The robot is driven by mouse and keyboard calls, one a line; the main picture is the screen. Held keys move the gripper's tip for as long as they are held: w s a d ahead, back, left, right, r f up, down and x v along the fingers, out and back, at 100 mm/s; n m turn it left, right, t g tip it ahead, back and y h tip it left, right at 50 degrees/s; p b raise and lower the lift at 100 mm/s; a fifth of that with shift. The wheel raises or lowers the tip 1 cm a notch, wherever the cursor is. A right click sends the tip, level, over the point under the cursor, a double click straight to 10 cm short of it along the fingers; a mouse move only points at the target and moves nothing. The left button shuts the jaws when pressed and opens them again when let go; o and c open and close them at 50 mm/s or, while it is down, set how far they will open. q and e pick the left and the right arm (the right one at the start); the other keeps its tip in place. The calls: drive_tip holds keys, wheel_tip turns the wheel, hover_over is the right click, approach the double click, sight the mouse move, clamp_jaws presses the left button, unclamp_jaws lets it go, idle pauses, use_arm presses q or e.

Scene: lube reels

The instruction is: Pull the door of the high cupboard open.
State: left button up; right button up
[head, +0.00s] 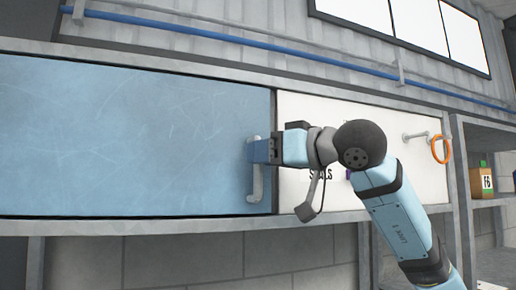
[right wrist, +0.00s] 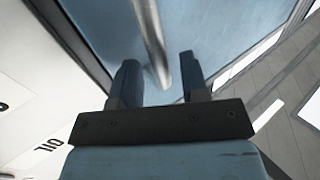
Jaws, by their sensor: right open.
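The high cupboard has a wide blue door (head: 130,135) at the left of the head view, which looks flush in its grey frame. A grey bar handle (head: 258,187) stands upright near the door's right edge. My right gripper (head: 256,151) is at the handle's upper part. In the right wrist view, the handle (right wrist: 152,40) runs between the two spread fingers of my right gripper (right wrist: 158,76), with visible gaps beside it. The gripper is open around the handle and not clamped. My left gripper is not in view.
A white panel (head: 300,193) with partly hidden lettering lies right of the door, behind my right arm. An orange ring (head: 441,149) hangs at its right end. Open shelves at the right hold a container (head: 482,181). A blue pipe (head: 240,40) runs above the cupboard.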

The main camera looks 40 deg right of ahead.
drive_tip(key=shift+x, duration=0.85)
clamp_jaws()
drive_tip(key=shift+s, duration=0.15)
